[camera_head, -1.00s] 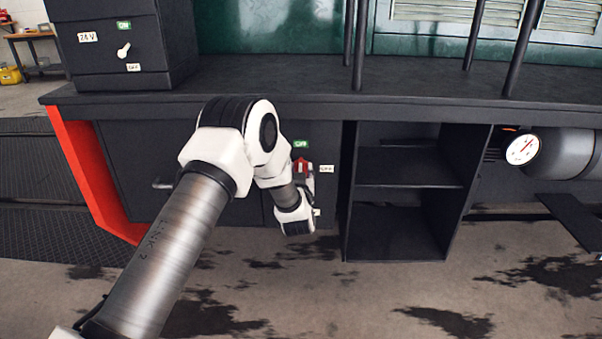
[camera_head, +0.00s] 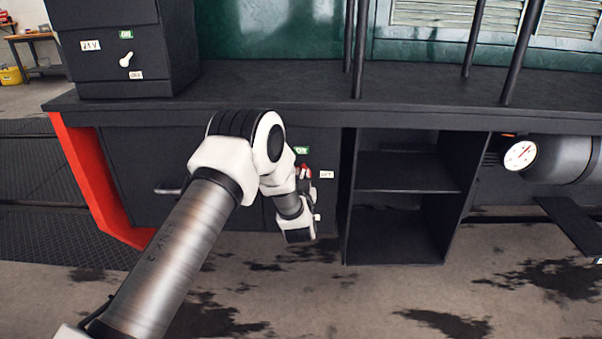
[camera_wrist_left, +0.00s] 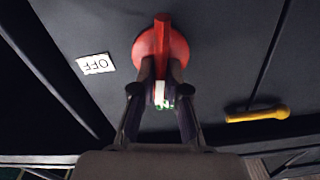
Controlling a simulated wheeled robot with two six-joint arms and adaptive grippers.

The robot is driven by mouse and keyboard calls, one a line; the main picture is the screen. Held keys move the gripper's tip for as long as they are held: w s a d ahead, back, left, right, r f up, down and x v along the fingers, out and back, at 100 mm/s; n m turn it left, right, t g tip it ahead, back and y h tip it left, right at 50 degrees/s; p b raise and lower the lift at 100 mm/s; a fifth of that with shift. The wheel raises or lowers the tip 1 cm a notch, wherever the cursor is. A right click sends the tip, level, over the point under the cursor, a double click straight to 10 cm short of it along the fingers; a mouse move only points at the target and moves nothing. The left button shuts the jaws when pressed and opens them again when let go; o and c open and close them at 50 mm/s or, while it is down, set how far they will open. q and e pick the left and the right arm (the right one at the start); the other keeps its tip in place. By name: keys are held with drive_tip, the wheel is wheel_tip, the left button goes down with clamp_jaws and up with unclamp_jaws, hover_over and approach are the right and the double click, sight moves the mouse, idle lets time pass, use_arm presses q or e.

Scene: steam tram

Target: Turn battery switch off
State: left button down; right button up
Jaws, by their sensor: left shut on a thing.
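The battery switch is a red rotary knob (camera_wrist_left: 151,43) on a dark cabinet panel. In the left wrist view its raised bar stands upright in the picture, in line with a green label (camera_wrist_left: 165,103) partly hidden by the fingers. A white OFF label (camera_wrist_left: 95,64) is to its left, upside down. In the head view a bit of the red knob (camera_head: 305,170) shows beside my wrist, below a green ON label (camera_head: 302,150) and near a white OFF label (camera_head: 326,174). My left gripper (camera_wrist_left: 161,82) is shut on the lower end of the bar. My right gripper is out of view.
A yellow handle (camera_wrist_left: 258,114) is on the panel near the gripper. A dark box (camera_head: 120,65) with a white lever (camera_head: 126,60) stands on the ledge. Open shelves (camera_head: 405,170) and a pressure gauge (camera_head: 520,155) are to the right.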

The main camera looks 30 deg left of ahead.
use_arm(q)
drive_tip(key=m+p, duration=0.3)
drive_tip(key=shift+w+d+r+m, duration=0.1)
drive_tip(key=shift+d+m, duration=0.1)
drive_tip(key=shift+m, duration=0.1)
drive_tip(key=m+p, duration=0.1)
drive_tip(key=m, duration=0.1)
drive_tip(key=m+p, duration=0.1)
drive_tip(key=m, duration=0.1)
drive_tip(key=shift+w+d+f+m+p, duration=0.1)
drive_tip(key=shift+d+f+m+p, duration=0.1)
drive_tip(key=shift+m+p, duration=0.1)
drive_tip(key=shift+w+f+m+p, duration=0.15)
drive_tip(key=shift+m+p, duration=0.3)
drive_tip(key=shift+m, duration=0.8)
drive_tip(key=shift+s+f+m+p, duration=0.15)
drive_tip(key=shift+m+p, duration=0.3)
drive_tip(key=shift+m, duration=0.75)
drive_tip(key=shift+w+f+m+p, duration=0.15)
drive_tip(key=shift+m+p, duration=0.3)
drive_tip(key=shift+m, duration=0.8)
drive_tip(key=shift+f, duration=0.1)
drive_tip(key=c, duration=1.2)
unclamp_jaws()
drive_tip(key=shift+d, duration=0.1)
